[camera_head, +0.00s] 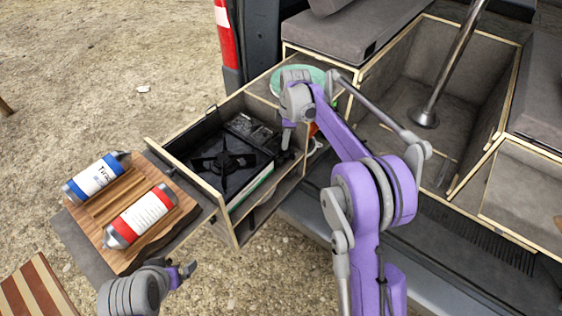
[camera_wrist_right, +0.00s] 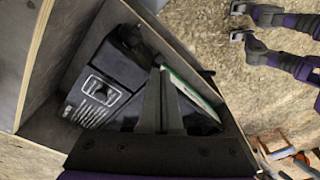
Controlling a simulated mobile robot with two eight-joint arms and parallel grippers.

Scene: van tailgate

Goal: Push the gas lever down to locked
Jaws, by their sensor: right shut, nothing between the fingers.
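The black camping stove (camera_head: 223,160) sits in a pulled-out wooden drawer (camera_head: 193,180) at the van's tailgate. In the right wrist view the stove's dark housing (camera_wrist_right: 95,88) carries a white-printed label. I cannot clearly make out the gas lever; it is small, dark or hidden by my gripper. My right gripper (camera_head: 287,136) is shut and empty, pointing down at the stove's right end. In the wrist view its fingers (camera_wrist_right: 163,75) are together in front of the stove, and contact cannot be told. My left gripper (camera_head: 183,275) is open and empty, low and left of the drawer.
A wooden board (camera_head: 160,232) left of the drawer holds a blue-banded canister (camera_head: 97,178) and a red-banded canister (camera_head: 140,215). A green round item (camera_head: 318,76) lies behind my right wrist. A metal pole (camera_head: 455,60) and storage boxes stand at right. Gravel lies in front.

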